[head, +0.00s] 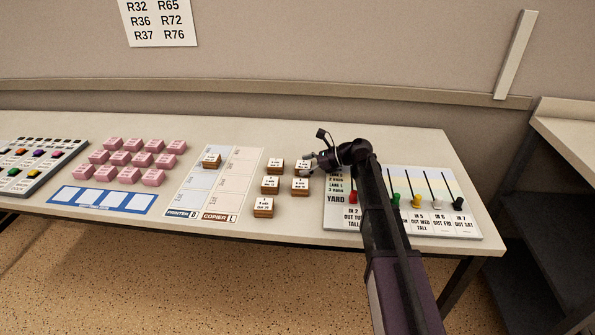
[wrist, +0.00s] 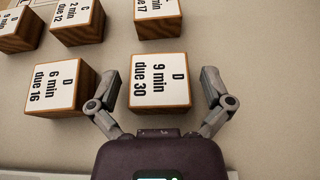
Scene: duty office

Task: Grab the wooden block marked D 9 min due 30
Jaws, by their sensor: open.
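The wooden block marked D 9 min due 30 (wrist: 160,82) has a white top and brown sides. It lies between the spread fingers of my gripper (wrist: 161,84) in the wrist view. The fingers are open, one on each side, and a gap shows on the right; I cannot tell how far down they reach. In the head view this block (head: 302,164) appears at the far right of the block group, partly covered by my gripper (head: 309,163). The block marked D 6 min due 16 (wrist: 56,90) stands close beside the left finger.
Blocks marked due 17 (wrist: 158,18) and C 2 min due 12 (wrist: 78,20) stand beyond. A printer/copier board (head: 232,190) holding one block lies left of the group. A pegged yard board (head: 440,222) lies right, under my arm. Pink blocks (head: 130,159) are farther left.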

